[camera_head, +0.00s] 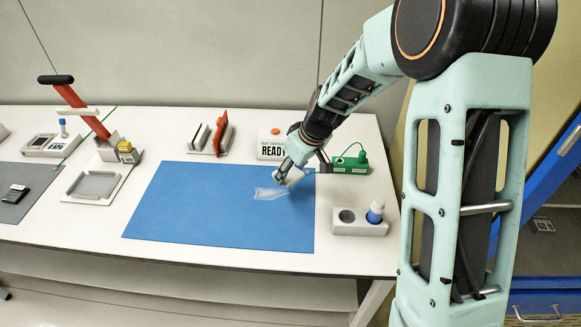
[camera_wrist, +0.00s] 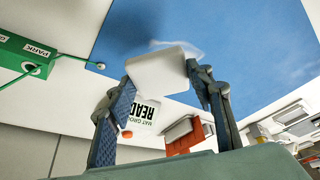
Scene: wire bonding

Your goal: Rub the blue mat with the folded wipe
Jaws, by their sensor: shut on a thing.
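The blue mat (camera_head: 190,215) lies flat on the white table in the head view, and it fills the upper right of the wrist view (camera_wrist: 260,50). My gripper (camera_head: 290,177) is over the mat's back right part. In the wrist view its fingers are shut on the white folded wipe (camera_wrist: 157,66), which sticks out past the fingertips. The wipe is small and partly hidden by my gripper in the head view. A pale, see-through patch (camera_head: 268,193) shows on the mat just left of and in front of my gripper. I cannot tell whether the wipe touches the mat.
A rack with a red-orange piece (camera_head: 221,132) stands behind. Most of the mat is clear.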

